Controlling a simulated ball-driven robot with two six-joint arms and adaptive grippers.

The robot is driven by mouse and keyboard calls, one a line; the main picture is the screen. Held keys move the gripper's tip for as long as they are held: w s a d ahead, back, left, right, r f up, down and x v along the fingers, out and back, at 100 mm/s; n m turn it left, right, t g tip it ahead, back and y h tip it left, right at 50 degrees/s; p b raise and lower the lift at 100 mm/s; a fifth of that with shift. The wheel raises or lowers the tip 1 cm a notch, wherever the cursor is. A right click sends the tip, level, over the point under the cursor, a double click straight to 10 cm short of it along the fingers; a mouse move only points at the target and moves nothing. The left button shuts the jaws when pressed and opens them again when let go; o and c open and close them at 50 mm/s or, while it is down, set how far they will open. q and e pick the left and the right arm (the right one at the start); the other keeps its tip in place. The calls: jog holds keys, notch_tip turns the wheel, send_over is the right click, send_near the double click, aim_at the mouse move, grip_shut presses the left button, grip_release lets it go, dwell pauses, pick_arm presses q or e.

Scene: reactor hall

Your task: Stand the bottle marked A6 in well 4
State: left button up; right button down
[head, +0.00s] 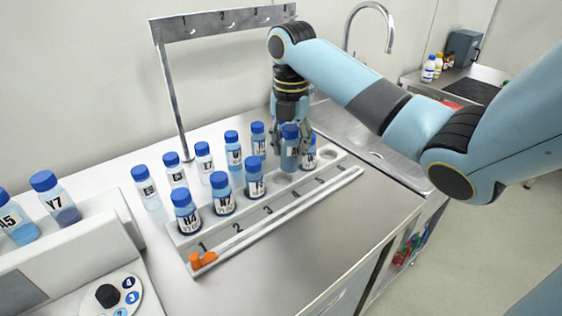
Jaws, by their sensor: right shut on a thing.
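My right gripper (290,133) points down and is shut on a blue-capped bottle (289,155) of blue liquid. Its label is mostly hidden, so I cannot read whether it says A6. The bottle is upright at the fourth place of the pale numbered rack (262,222). Its base is close to the well 4 opening; I cannot tell whether it is inside or just above. Labelled bottles stand in well 1 (186,212), well 2 (223,195) and well 3 (255,178). Another bottle (308,154) stands just right of the held one. My left gripper is out of view.
The far-right well (328,155) is empty. Several blue-capped bottles (204,156) stand behind the rack. A metal frame (172,90) rises behind them. A white device with bottles (58,204) is at left. A sink (365,150) lies right. The front counter is clear.

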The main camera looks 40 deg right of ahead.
aim_at(283, 163)
jog(key=shift+w+a+f, duration=0.25)
jog(key=shift+w+f, duration=0.3)
jog(key=shift+w, duration=0.3)
jog(key=shift+f, duration=0.35)
notch_tip(283, 163, down, 2)
jog(key=shift+f+p, duration=0.25)
jog(key=shift+p, duration=0.05)
jog(key=shift+f, duration=0.35)
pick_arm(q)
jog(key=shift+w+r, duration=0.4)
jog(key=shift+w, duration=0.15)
pick_arm(e)
jog(key=shift+f, duration=0.1)
jog(key=shift+f, duration=0.1)
jog(key=c, duration=0.8)
grip_release()
